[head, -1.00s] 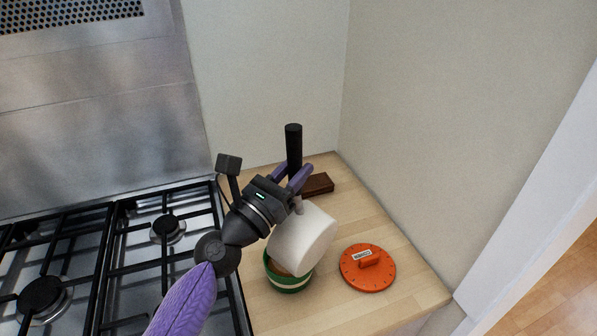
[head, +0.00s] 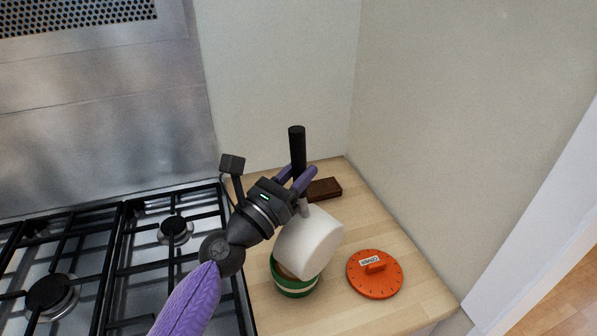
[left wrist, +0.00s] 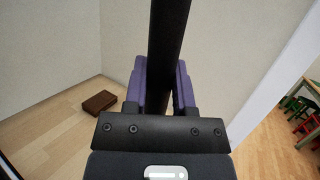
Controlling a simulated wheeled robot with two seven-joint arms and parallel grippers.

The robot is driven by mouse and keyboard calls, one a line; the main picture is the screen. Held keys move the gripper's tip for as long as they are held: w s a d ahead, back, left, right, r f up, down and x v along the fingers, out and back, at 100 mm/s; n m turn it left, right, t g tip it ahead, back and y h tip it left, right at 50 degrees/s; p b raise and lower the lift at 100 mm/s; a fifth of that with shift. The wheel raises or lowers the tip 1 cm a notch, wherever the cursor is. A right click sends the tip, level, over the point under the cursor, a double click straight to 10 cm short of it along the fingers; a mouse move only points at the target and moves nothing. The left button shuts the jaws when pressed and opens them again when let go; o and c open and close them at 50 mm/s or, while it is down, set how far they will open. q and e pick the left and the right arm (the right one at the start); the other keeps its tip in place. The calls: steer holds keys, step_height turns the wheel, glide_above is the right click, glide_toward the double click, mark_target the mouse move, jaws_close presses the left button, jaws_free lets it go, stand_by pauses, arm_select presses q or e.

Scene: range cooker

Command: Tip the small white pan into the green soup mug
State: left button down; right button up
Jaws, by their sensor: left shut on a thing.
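The small white pan (head: 310,240) is tilted steeply over the green soup mug (head: 293,288) in the head view, its mouth toward the mug. Its black handle (head: 297,145) points upward. My left gripper (head: 304,178) is shut on that handle; in the left wrist view the handle (left wrist: 168,50) stands between the purple fingers. The mug stands upright on the counter, with something brown inside. The pan hides part of the mug's opening, and I cannot tell whether the two touch. My right gripper is not in view.
An orange lid-like disc (head: 376,280) with a label lies right of the mug on the wooden counter (head: 385,232). A dark brown block (head: 325,188) lies behind the pan. The gas hob (head: 150,270) is at left; walls close off the back and right.

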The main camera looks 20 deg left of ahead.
arm_select(q)
steer(key=shift+w+a, duration=0.1)
steer(key=shift+a, duration=0.1)
stand_by(0.5)
steer(key=shift+w+a+n+y, duration=0.2)
steer(key=shift+w+a+n, duration=0.05)
steer(key=shift+a+n, duration=0.25)
steer(key=shift+w+a+n+y, duration=0.2)
steer(key=shift+w+a+n, duration=0.05)
steer(key=shift+a+n, duration=0.25)
steer(key=shift+w+a, duration=0.1)
steer(key=shift+a, duration=0.1)
stand_by(0.8)
steer(key=shift+w+a+f+n+y, duration=0.15)
steer(key=shift+w+a+n, duration=0.1)
steer(key=shift+a+n, duration=0.25)
steer(key=shift+w+a+n+y, duration=0.15)
steer(key=shift+w+a+n, duration=0.05)
steer(key=shift+a+n, duration=0.3)
steer(key=shift+w+a, duration=0.15)
steer(key=shift+a, duration=0.05)
stand_by(0.8)
steer(key=shift+w+a+f+n+t+y+p, duration=0.15)
steer(key=shift+w+a+n+y, duration=0.1)
steer(key=shift+a+n, duration=0.2)
steer(key=shift+w+a+f+n+t+y+p, duration=0.15)
steer(key=shift+w+a+n, duration=0.05)
steer(key=shift+a+n, duration=0.25)
steer(key=shift+a, duration=0.1)
stand_by(0.7)
